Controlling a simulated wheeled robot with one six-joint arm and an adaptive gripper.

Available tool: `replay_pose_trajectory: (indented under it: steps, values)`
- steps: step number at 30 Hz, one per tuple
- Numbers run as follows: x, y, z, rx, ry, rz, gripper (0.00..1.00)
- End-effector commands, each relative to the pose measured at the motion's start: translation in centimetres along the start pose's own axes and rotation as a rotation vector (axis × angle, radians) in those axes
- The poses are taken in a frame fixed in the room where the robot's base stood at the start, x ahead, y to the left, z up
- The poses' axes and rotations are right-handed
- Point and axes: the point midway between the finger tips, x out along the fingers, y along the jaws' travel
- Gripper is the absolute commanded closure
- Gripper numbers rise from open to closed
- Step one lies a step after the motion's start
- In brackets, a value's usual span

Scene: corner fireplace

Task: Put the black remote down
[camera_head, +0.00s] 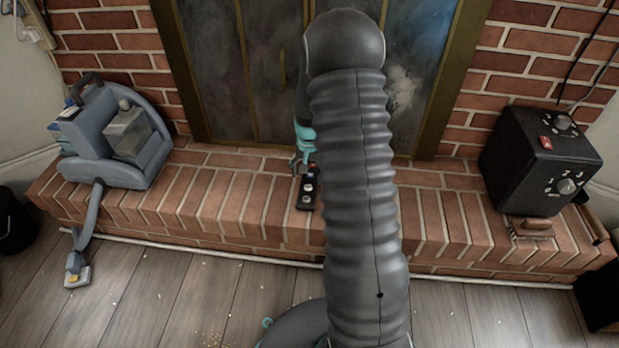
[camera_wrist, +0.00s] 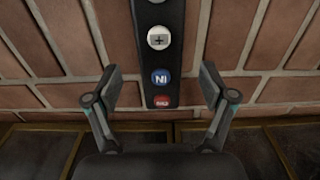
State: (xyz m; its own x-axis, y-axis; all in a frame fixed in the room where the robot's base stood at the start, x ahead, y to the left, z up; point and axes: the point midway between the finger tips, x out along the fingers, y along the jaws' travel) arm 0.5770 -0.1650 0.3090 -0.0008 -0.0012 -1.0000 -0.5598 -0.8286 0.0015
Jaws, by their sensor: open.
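The black remote (camera_head: 307,190) lies on the brick hearth ledge (camera_head: 262,207), just left of my arm in the head view. In the wrist view the remote (camera_wrist: 157,60) shows white, blue and red buttons and runs up out of the top edge. My gripper (camera_wrist: 161,88) is open, with one finger on each side of the remote's near end and a visible gap on both sides. In the head view my gripper (camera_head: 303,165) is small and partly hidden by my arm, at the far end of the remote.
A grey-blue vacuum-like machine (camera_head: 118,140) stands on the ledge at the left, its hose hanging to the floor. A black box with knobs (camera_head: 535,160) and a brush (camera_head: 530,227) are at the right. The fireplace doors (camera_head: 245,75) stand behind. Bare brick lies left of the remote.

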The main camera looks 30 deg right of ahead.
Motion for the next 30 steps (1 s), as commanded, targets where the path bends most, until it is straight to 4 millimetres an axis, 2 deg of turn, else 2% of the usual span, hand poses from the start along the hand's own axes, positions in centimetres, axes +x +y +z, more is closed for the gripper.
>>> replay_pose_trajectory:
  steps: [1, 3, 9, 20, 23, 30]
  values:
    - [-1.4, 0.0, -0.1, 0.0, 0.004, -0.001, 0.17]
    - [-2.8, 0.0, -0.1, 0.0, 0.004, -0.001, 0.17]
    - [-6.4, 0.0, 0.0, 0.0, 0.003, -0.001, 0.17]
    - [-10.0, -0.3, 0.5, -0.013, 0.013, -0.004, 0.17]
    - [-12.4, -0.8, 1.7, -0.042, 0.038, -0.011, 0.17]
    - [-20.0, -2.0, 7.3, -0.154, 0.128, -0.038, 0.17]
